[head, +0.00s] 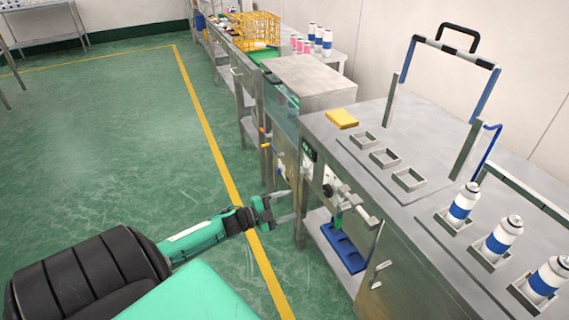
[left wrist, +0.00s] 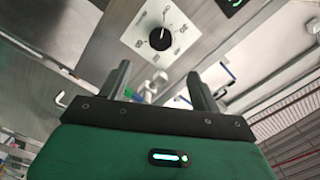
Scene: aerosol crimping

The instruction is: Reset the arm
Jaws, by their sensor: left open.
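My left gripper (head: 283,207) is in the middle of the head view, over the green floor and close to the front of the steel bench. Its two fingers are apart with nothing between them. In the left wrist view my left gripper (left wrist: 160,85) shows both fingers spread and empty, pointing at the machine front with a round black dial (left wrist: 159,39) on a white plate. The dial (head: 328,190) also shows on the bench front in the head view. My right gripper is in neither view.
The steel bench (head: 400,205) fills the right side, with several blue-and-white cans (head: 463,203) in square holders. Empty square holders (head: 384,158) and a yellow block (head: 341,119) sit further back. A blue tray (head: 343,248) lies on the lower shelf. The floor (head: 110,130) at left is clear.

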